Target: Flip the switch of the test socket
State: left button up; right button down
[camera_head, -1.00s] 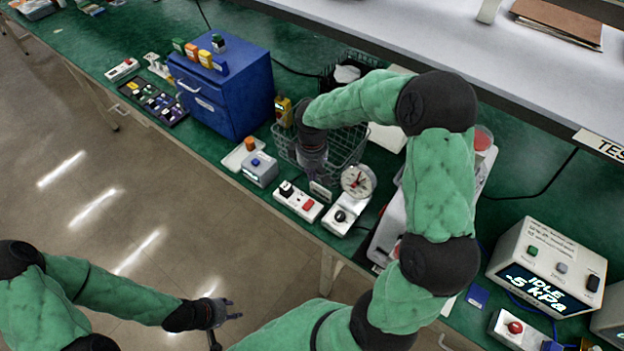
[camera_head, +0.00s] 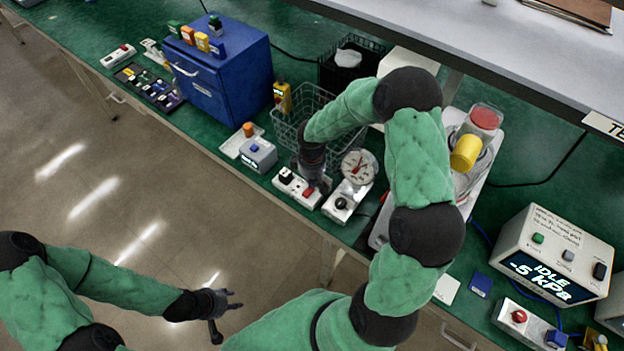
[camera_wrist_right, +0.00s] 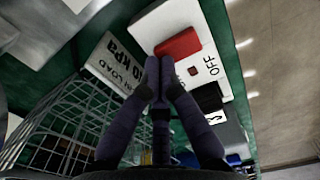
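The test socket (camera_head: 297,189) is a white strip near the bench's front edge, with a black plug and a red rocker switch (camera_head: 308,191). In the right wrist view the red switch (camera_wrist_right: 178,46) lies just beyond my fingertips, with a small red mark and the word OFF beside it. My right gripper (camera_wrist_right: 154,70) is shut with its fingertips together and nothing visible between them. The tips are at the switch's near edge; I cannot tell whether they touch. My left gripper (camera_head: 228,305) is open and empty over the floor, away from the bench.
A round dial gauge (camera_head: 359,167) and a white box with a black knob (camera_head: 343,203) stand right of the socket. A wire basket (camera_head: 285,128) is behind it. A placard (camera_wrist_right: 113,60) lies beside the socket.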

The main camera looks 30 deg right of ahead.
jog(key=shift+d+f+b, duration=0.1)
jog(key=shift+f+b, duration=0.25)
jog(key=shift+f, duration=0.05)
jog(key=shift+r, duration=0.1)
jog(key=shift+s, duration=0.1)
jog(key=shift+s+a+r, duration=0.2)
jog(key=shift+a+r, duration=0.15)
jog(key=shift+a, duration=0.35)
notch_tip(320, 180, up, 4)
jog(key=p, duration=0.3)
jog(key=shift+w+r, duration=0.1)
jog(key=shift+w, duration=0.05)
notch_tip(320, 180, up, 10)
jog(key=p, duration=0.2)
jog(key=shift+d, duration=0.15)
